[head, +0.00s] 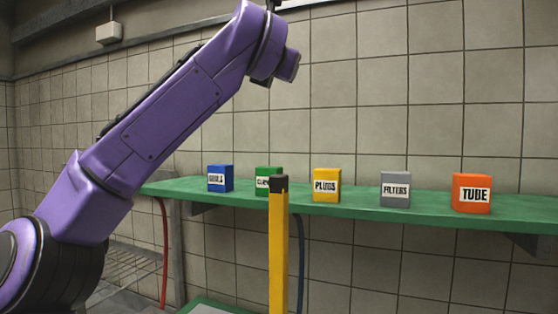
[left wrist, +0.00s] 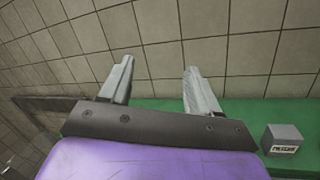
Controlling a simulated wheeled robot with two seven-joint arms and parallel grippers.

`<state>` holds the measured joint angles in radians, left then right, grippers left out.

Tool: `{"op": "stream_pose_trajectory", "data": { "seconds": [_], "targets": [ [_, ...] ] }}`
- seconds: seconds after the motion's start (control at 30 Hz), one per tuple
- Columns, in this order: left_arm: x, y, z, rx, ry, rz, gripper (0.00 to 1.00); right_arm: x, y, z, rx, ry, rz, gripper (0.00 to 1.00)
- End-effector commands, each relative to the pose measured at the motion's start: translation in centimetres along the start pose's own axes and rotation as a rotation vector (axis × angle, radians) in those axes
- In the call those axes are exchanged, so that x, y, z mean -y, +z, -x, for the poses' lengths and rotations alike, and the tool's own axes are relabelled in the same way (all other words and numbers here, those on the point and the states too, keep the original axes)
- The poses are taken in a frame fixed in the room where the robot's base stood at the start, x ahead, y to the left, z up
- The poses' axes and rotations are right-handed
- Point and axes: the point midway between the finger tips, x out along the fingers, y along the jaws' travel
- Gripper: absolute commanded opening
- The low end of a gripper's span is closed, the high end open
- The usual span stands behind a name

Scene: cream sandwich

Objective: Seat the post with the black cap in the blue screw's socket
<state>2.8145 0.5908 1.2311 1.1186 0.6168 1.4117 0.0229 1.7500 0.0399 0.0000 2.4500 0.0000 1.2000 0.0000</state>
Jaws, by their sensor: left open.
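The yellow post with the black cap (head: 279,240) stands upright in the lower middle of the head view, in front of the green shelf. Its cap is at the upper end, and its lower end is cut off by the frame. My left arm rises from the left and bends at the top, up and away from the post. My left gripper (left wrist: 158,66) shows in the left wrist view with its two grey fingers apart and only wall between them. The blue screw and its socket cannot be made out. My right gripper is not in view.
A green shelf (head: 400,212) on the tiled wall bears a blue box (head: 220,178), a green box (head: 268,173), a yellow box (head: 326,185), a grey box (head: 395,189) and an orange box (head: 471,193). Red and blue hoses hang below. A green surface (head: 212,307) shows at the bottom.

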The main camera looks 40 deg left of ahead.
Motion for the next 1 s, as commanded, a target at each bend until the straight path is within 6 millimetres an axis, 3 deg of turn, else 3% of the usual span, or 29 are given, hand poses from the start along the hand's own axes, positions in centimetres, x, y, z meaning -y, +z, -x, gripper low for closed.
{"op": "stream_pose_trajectory", "data": {
  "seconds": [0.1,0.2,0.3,0.47,0.57,0.83,1.0],
  "targets": [
    [1.1,-5.6,2.1,-0.274,-0.081,0.1,0.62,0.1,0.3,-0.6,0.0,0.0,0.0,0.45],
    [2.5,-9.6,5.0,-0.501,-0.179,0.169,0.62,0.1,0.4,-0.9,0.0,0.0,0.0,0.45],
    [3.9,-12.3,8.2,-0.684,-0.278,0.22,0.62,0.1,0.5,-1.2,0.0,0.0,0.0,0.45],
    [5.1,-14.0,11.6,-0.841,-0.378,0.26,0.62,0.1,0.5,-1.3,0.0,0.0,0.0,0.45],
    [5.8,-15.0,11.5,-0.871,-0.396,0.264,0.62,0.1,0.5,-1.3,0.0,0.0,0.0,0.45],
    [7.6,-17.7,8.9,-0.869,-0.394,0.266,0.62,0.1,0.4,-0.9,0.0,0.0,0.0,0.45],
    [8.4,-19.1,6.7,-0.872,-0.394,0.265,0.62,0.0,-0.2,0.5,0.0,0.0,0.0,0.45]
  ]
}}
